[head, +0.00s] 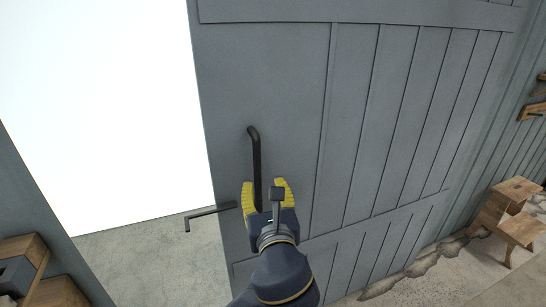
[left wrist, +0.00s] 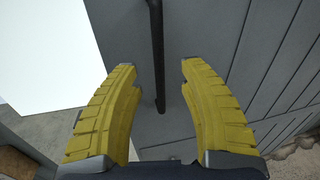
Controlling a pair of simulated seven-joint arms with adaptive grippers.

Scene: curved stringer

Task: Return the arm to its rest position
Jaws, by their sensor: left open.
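My left gripper (head: 265,188) is at the grey door (head: 290,80), with its yellow fingers open. A black vertical bar handle (head: 255,150) on the door runs down between the two fingers in the head view. In the left wrist view the handle (left wrist: 158,50) also passes between the open fingers (left wrist: 158,75), with a gap on each side. The handle's lower end shows between the fingers in that view. My left arm comes up from the bottom of the head view. My right gripper is not in view.
The door stands open, with a bright white opening (head: 100,110) to its left. A dark lever (head: 208,213) sticks out at the door's left edge. Wooden furniture (head: 40,275) is at lower left, and a wooden step stool (head: 512,210) is at right. Concrete floor (head: 150,260) shows below the opening.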

